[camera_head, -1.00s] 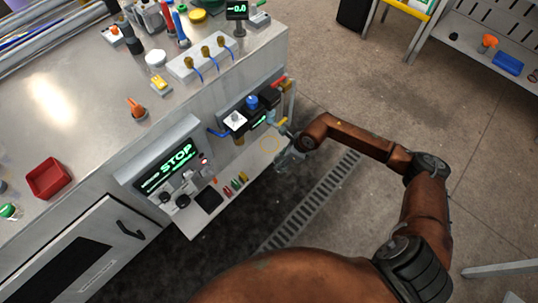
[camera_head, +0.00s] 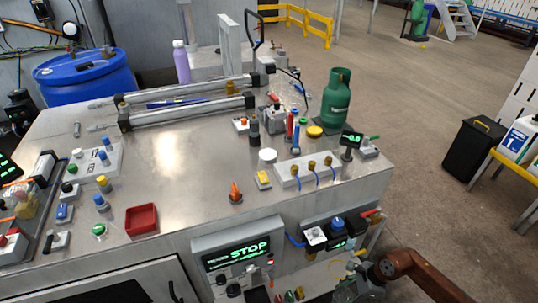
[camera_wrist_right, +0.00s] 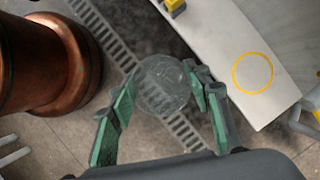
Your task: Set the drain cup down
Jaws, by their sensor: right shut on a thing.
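The drain cup (camera_wrist_right: 163,84) is a clear, round, see-through vessel. In the right wrist view it sits between the green finger pads of my right gripper (camera_wrist_right: 165,98), which is shut on it. The cup is over the floor grate, to the left of a white shelf (camera_wrist_right: 236,50) with a yellow ring (camera_wrist_right: 252,73) marked on it. The ring is empty. In the head view my right gripper (camera_head: 362,286) is low at the bottom right, beside the front of the bench; the cup is hard to make out there. My left gripper is not in view.
The steel bench (camera_head: 180,160) carries a red tray (camera_head: 141,219), a green gas bottle (camera_head: 336,97) and several fittings. A panel reading STOP (camera_head: 236,253) and a valve unit (camera_head: 333,231) are on its front. A floor grate (camera_wrist_right: 105,35) runs below the gripper.

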